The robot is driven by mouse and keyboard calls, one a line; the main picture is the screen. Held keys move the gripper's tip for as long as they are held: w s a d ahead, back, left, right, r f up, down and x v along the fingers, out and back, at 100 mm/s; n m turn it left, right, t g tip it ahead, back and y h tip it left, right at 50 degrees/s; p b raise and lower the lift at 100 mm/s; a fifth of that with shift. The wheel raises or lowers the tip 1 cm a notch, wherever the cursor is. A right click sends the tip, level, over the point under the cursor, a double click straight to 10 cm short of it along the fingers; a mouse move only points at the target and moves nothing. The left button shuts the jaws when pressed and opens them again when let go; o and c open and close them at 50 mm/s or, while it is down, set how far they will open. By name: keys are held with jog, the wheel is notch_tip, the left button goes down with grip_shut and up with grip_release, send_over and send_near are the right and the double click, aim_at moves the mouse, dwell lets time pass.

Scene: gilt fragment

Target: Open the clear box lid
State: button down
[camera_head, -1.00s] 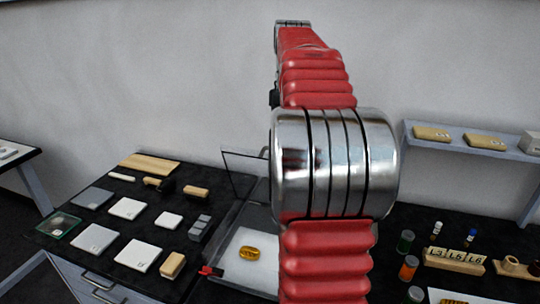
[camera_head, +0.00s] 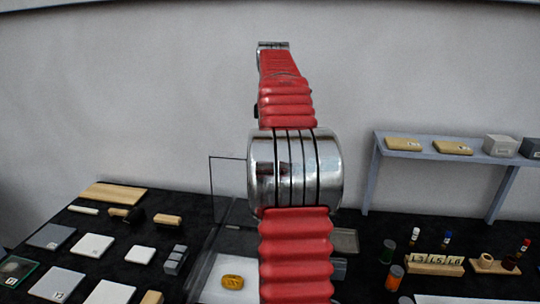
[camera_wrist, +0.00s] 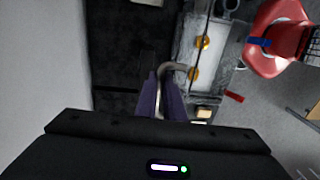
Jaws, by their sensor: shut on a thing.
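The clear box (camera_head: 206,262) stands on the dark bench, partly hidden by my arm in the head view. Its clear lid (camera_head: 227,176) stands raised at the back. A gold fragment (camera_head: 232,282) lies on a white surface inside. In the wrist view, the box (camera_wrist: 225,72) is at upper right, with two gold spots in it; I cannot tell whether one is a reflection. My gripper (camera_wrist: 161,82) is shut on a grey curved handle (camera_wrist: 181,68) beside the box, seemingly the lid's. The gripper is hidden in the head view.
White tiles (camera_head: 92,246) and wooden blocks (camera_head: 168,220) cover the bench at left. The wall behind is bare.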

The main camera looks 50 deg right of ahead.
jog(key=c, duration=1.9)
grip_release()
jog(key=shift+o, duration=0.2)
jog(key=shift+r, duration=0.15)
notch_tip(320, 180, up, 7)
jog(key=shift+d, duration=0.25)
jog(key=shift+w, duration=0.1)
